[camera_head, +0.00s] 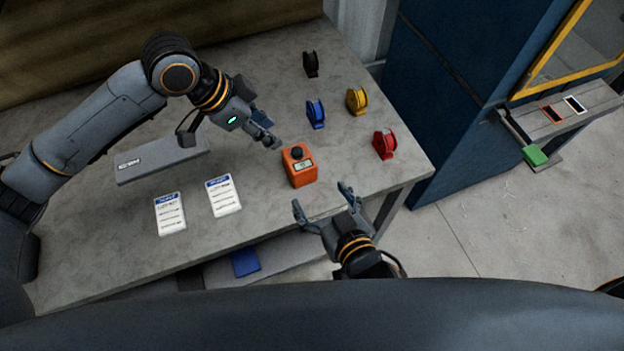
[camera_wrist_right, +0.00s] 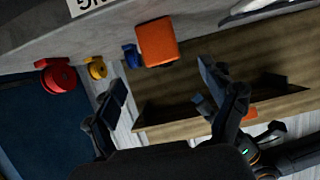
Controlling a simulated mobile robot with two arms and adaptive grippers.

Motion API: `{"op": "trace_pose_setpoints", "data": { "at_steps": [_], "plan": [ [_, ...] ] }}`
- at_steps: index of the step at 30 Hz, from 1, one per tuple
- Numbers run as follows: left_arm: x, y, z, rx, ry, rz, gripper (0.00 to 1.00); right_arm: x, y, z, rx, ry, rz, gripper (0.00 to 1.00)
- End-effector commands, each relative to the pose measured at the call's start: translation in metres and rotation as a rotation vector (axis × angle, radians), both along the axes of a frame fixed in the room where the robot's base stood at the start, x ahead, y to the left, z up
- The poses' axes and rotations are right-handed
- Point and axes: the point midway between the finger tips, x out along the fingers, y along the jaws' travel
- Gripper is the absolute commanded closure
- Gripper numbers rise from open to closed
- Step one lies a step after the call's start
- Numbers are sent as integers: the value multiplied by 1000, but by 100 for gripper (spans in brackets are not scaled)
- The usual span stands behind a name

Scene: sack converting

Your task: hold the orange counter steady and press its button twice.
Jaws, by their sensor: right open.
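The orange counter (camera_head: 302,177) stands upright on the grey table, with a dark round button (camera_head: 297,153) on top and a small display on its front. It also shows in the right wrist view (camera_wrist_right: 157,42), ahead of the fingers. My left gripper (camera_head: 275,134) is just behind and left of the counter, with its fingertips apart and nothing between them. It seems clear of the counter. My right gripper (camera_head: 321,196) is open and empty at the table's front edge, its fingers pointing towards the counter from the front right, with a gap between.
Black (camera_head: 310,64), blue (camera_head: 316,112), yellow (camera_head: 357,100) and red (camera_head: 385,144) spools stand behind and right of the counter. Two printed cards (camera_head: 223,195) and a grey labelled bar (camera_head: 160,160) lie to the left. A blue cabinet (camera_head: 470,60) stands beyond the table's right side.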

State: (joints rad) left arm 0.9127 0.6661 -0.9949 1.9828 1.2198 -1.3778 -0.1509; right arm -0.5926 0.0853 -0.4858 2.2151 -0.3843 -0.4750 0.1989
Motion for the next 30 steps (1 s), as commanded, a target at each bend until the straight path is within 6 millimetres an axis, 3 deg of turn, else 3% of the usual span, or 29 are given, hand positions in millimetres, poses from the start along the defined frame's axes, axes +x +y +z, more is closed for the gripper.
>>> {"op": "trace_pose_setpoints", "data": {
  "at_steps": [18,30],
  "plan": [
    [0,0,0,0,0,0,62,96,35,-43,-1,1,0,17],
    [0,0,0,0,0,0,62,111,40,-49,1,1,0,17]
  ]
}}
